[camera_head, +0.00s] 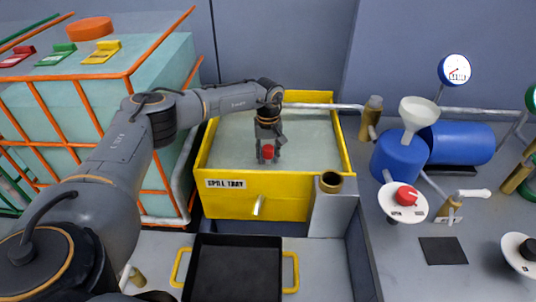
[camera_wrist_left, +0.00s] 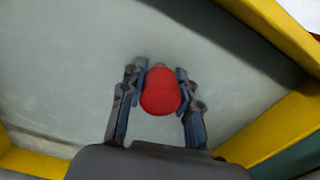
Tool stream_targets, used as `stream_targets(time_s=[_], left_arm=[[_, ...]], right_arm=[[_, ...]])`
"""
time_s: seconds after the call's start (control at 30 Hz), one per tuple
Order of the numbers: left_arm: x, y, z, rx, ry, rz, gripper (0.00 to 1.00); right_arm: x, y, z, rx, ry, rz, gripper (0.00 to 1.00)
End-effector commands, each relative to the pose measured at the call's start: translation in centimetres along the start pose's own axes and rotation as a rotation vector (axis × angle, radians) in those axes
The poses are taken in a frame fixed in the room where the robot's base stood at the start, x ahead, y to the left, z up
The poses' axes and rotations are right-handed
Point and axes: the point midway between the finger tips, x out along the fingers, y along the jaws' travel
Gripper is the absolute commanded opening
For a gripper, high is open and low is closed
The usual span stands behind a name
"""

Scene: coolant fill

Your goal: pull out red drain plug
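The red drain plug (camera_head: 267,152) is inside the yellow spill tray (camera_head: 272,192), over its pale grey-green interior. My left gripper (camera_head: 267,155) reaches down into the tray, with the plug between its fingertips. In the left wrist view, the plug (camera_wrist_left: 161,92) is a rounded red piece with a small grey end. Both fingers of the left gripper (camera_wrist_left: 160,75) lie against its sides, so the gripper looks shut on it. Whether the plug is seated or clear of the tray floor cannot be told. My right gripper is not in view.
A black pan with yellow handles (camera_head: 237,268) stands in front of the tray. A caged tank (camera_head: 65,100) is at the left. At the right are a blue container (camera_head: 400,158) with a white funnel (camera_head: 418,113), a red knob (camera_head: 406,195) and a black mat (camera_head: 443,251).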

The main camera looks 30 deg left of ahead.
Motion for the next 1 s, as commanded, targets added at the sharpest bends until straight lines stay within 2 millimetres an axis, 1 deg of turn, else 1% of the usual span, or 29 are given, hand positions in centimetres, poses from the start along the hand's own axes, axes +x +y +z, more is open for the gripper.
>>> stream_targets(time_s=[0.03, 0.07, 0.1, 0.2, 0.77, 1.0], left_arm=[[0.01, -0.02, 0.0, 0.0, 0.0, 0.0, 0.05], [0.01, -0.02, 0.0, 0.0, 0.0, 0.0, 0.0], [0.01, -0.02, 0.0, 0.0, 0.0, 0.0, 0.3], [0.01, -0.02, 0.0, 0.0, 0.0, 0.0, 0.12], [-0.7, -0.01, -0.05, -0.001, 0.001, 0.001, 0.12], [-0.62, -0.01, -0.02, -0.001, 0.0, 0.0, 0.12]], right_arm=[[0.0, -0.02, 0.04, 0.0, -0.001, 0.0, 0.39], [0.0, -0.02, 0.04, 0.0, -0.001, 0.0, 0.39], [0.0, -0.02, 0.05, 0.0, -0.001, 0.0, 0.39], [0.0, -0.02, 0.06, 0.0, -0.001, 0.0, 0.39], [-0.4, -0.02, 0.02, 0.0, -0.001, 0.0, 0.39], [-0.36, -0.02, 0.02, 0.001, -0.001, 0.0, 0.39]])
